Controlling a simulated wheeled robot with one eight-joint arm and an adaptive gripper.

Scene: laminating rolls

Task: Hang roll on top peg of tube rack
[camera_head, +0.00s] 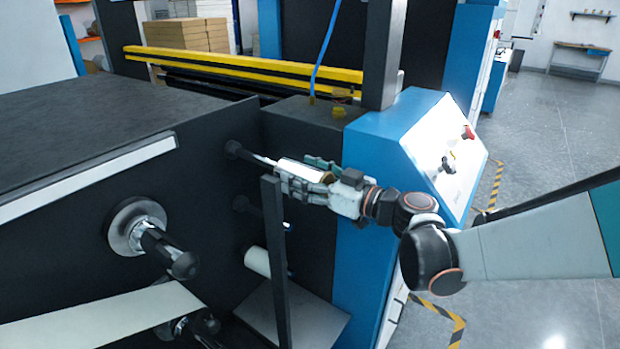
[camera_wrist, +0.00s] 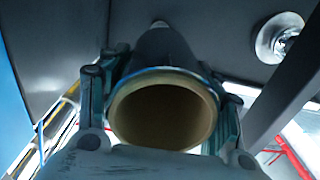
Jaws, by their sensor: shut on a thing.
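My gripper (camera_head: 301,176) is shut on a pale roll (camera_head: 296,168), with one finger along each side of it. In the wrist view the roll's open end (camera_wrist: 163,117) shows a hollow brown core facing the camera. The top peg (camera_head: 262,159) of the tube rack sticks out of the dark panel, with a black base and a thin pale rod. The roll's far end is in line with the rod and very close to it. I cannot tell whether the rod is inside the core.
A dark upright post (camera_head: 276,270) stands just in front of the pegs. A large round hub with a black spindle (camera_head: 165,250) is at left. A blue control console (camera_head: 384,140) is beside my gripper. Open floor (camera_head: 560,130) lies to the right.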

